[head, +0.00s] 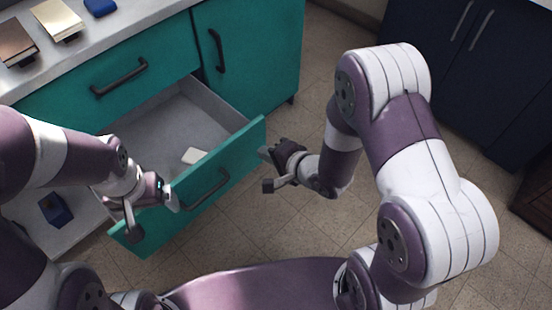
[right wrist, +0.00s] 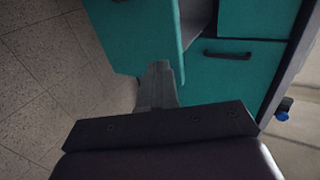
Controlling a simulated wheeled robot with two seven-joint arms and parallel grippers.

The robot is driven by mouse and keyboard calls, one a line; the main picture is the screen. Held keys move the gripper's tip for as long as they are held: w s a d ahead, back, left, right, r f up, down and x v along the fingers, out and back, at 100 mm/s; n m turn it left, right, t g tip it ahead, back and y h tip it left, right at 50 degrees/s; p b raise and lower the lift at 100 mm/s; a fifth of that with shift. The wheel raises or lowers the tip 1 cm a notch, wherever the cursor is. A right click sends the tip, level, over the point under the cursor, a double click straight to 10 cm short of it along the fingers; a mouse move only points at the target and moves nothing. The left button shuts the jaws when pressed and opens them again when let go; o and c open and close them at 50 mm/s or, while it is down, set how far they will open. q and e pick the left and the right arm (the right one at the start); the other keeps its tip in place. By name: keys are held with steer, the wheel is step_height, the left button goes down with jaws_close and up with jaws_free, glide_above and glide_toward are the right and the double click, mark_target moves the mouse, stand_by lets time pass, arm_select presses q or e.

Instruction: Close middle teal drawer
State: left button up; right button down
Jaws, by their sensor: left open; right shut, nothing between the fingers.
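The middle teal drawer is pulled out of the teal cabinet, its front panel (head: 240,150) standing well clear of the cabinet face. A dark bar handle (head: 208,188) is on that front. The grey inside is visible and holds a small white block (head: 194,155). My left gripper (head: 152,212) is open at the left part of the drawer front; I cannot tell whether it touches. My right gripper (head: 267,170) is shut and empty, to the right of the drawer front. In the right wrist view its fingertips (right wrist: 157,85) are near the teal drawer front (right wrist: 130,35).
A closed drawer (head: 110,85) is above, and a closed teal door (head: 250,40) beside it. The countertop (head: 90,45) holds small boxes and a blue object (head: 99,6). Another blue object (head: 54,208) lies low at left. Tiled floor (head: 300,230) is clear at right.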

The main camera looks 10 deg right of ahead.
mark_target(240, 139)
steer(key=b+x, duration=0.1)
steer(key=x, duration=0.2)
steer(key=r+b+x, duration=0.1)
steer(key=x, duration=0.2)
steer(key=shift+w+a+f, duration=0.15)
steer(key=shift+w+a, duration=0.1)
steer(key=shift+w, duration=0.15)
steer(key=shift+w+a+b, duration=0.4)
steer(key=shift+w+b, duration=0.05)
steer(key=shift+w, duration=0.15)
arm_select(q)
step_height(240, 139, down, 4)
steer(key=shift+r, duration=0.2)
